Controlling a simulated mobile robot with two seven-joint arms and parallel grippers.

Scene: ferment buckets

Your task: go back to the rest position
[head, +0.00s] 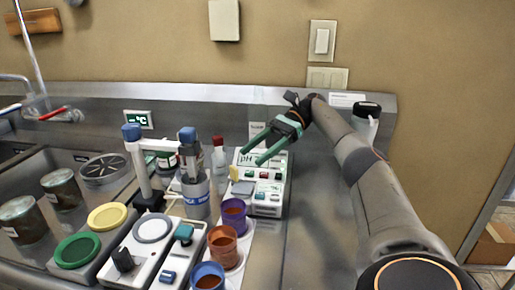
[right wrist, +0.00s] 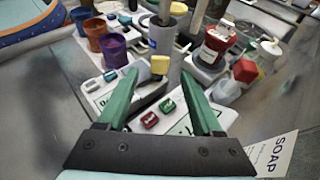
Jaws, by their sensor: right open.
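My right gripper (head: 257,159) is open and empty, with green fingers, above the pH meter (head: 270,205) on the steel counter. In the right wrist view its two fingers (right wrist: 166,90) stand apart with nothing between them, over the meter's panel with red and green buttons. My left gripper is not in view. A purple cup (head: 234,213), an orange cup (head: 222,246) and a blue cup (head: 207,277) stand in a row left of the meter, with brown contents.
A grey cylinder (head: 195,196) with a blue-topped probe stands left of the meter. A device with a blue-topped arm (head: 140,160), yellow and green lids (head: 107,216) and jars (head: 24,220) are further left. A dispenser (head: 366,120) stands at the back right. The counter right of the meter is clear.

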